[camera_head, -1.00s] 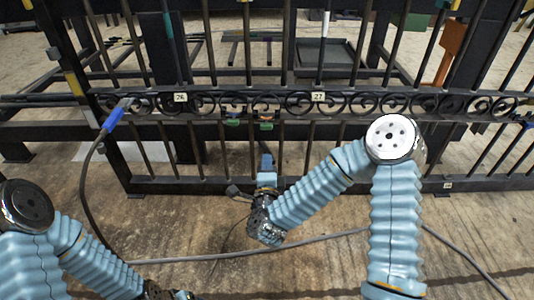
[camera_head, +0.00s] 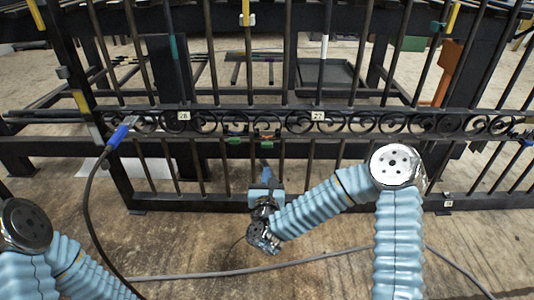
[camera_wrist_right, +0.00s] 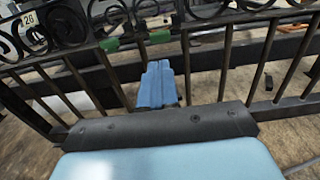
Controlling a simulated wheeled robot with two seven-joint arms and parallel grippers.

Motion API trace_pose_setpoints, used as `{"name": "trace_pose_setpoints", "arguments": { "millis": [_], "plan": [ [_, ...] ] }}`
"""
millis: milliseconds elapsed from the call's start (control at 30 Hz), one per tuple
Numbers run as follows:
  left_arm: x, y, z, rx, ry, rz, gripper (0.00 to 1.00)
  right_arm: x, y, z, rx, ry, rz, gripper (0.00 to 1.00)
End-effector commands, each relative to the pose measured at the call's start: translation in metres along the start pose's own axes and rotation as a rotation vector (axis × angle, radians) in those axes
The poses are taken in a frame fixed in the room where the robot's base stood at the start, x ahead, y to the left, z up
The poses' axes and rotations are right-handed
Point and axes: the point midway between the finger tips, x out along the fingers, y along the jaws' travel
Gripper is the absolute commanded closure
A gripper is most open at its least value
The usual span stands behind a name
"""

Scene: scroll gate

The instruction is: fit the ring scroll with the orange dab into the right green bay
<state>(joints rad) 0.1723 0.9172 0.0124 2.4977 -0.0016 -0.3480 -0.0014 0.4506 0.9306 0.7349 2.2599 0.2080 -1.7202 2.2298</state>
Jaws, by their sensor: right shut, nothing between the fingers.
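The scroll row (camera_head: 350,121) runs across the black gate. Two small green pieces, a left one (camera_head: 233,140) and a right one (camera_head: 268,140), sit at its lower edge. A tiny orange mark (camera_head: 267,132) shows just above the right one; which scroll it belongs to is too small to tell. The green pieces also show in the right wrist view, left (camera_wrist_right: 108,45) and right (camera_wrist_right: 160,36). My right gripper (camera_head: 266,170) is shut and empty, below the right green piece and apart from it. Its blue fingers (camera_wrist_right: 157,84) are together in the wrist view. My left gripper is out of frame.
Number plates 26 (camera_head: 184,115) and 27 (camera_head: 318,116) mark the scroll row. Upright bars stand above and below it. A blue-ended cable (camera_head: 122,133) hangs at the left of the gate. A grey cable (camera_head: 210,273) lies on the floor. A black tray (camera_head: 325,75) is behind the gate.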

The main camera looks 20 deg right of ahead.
Motion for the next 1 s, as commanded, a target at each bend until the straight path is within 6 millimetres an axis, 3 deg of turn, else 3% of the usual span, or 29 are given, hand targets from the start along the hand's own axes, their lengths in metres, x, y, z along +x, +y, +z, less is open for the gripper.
{"name": "trace_pose_setpoints", "arguments": {
  "millis": [300,500,700,1000],
  "plan": [
    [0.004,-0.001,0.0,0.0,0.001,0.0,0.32,0.069,0.0,-0.001,-0.001,-0.002,-0.002,1.0],
    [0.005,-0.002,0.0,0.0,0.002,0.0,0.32,0.098,0.0,0.0,-0.001,-0.001,0.0,1.0],
    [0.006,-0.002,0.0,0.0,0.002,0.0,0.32,0.108,0.001,0.0,-0.003,0.0,0.001,1.0],
    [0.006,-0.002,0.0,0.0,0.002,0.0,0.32,0.109,0.0,0.0,-0.003,0.0,0.001,1.0]
  ]
}}
